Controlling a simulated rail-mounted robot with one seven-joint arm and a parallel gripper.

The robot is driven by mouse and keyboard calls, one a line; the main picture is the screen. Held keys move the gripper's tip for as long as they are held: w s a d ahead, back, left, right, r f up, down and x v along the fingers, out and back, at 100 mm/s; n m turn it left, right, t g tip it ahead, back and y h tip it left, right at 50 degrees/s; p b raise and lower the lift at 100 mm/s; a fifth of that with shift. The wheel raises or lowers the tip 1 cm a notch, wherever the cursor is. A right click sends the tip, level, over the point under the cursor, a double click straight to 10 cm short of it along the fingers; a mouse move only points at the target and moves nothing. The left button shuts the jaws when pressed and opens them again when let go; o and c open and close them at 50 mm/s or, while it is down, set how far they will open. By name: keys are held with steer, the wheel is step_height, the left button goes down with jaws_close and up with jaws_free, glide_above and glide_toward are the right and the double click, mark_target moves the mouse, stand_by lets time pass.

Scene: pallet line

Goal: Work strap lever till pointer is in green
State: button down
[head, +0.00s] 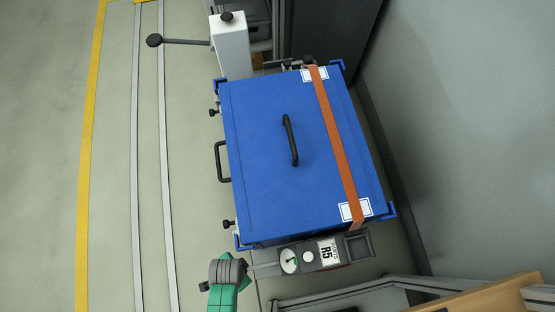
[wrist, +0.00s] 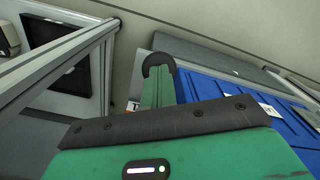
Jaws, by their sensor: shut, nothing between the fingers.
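The strap tensioner (head: 325,252), marked R5, sits at the near edge of the blue crate (head: 270,185). The orange strap (head: 338,140) runs across the crate lid to it. Its round white dial (head: 289,260) has a green patch; the pointer is too small to read. A thin grey lever (head: 263,266) reaches left from the dial. My gripper (head: 229,276) is at the lever's left end, which it hides; I cannot tell if they touch. In the wrist view its fingers (wrist: 158,78) are shut and empty, with part of the crate (wrist: 225,100) beyond.
A white post (head: 231,48) with a black-knobbed lever (head: 182,41) stands behind the crate. A grey wall (head: 460,130) is close on the right. A metal frame (head: 400,281) and wooden board (head: 490,295) lie at the near right. Floor on the left is clear.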

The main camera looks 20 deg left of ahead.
step_height(320, 180, up, 8)
steer(key=p, duration=0.7)
steer(key=shift+w+d+p, duration=0.25)
steer(key=shift+d+p, duration=0.1)
steer(key=shift+d, duration=0.1)
step_height(320, 180, up, 5)
steer(key=p, duration=0.5)
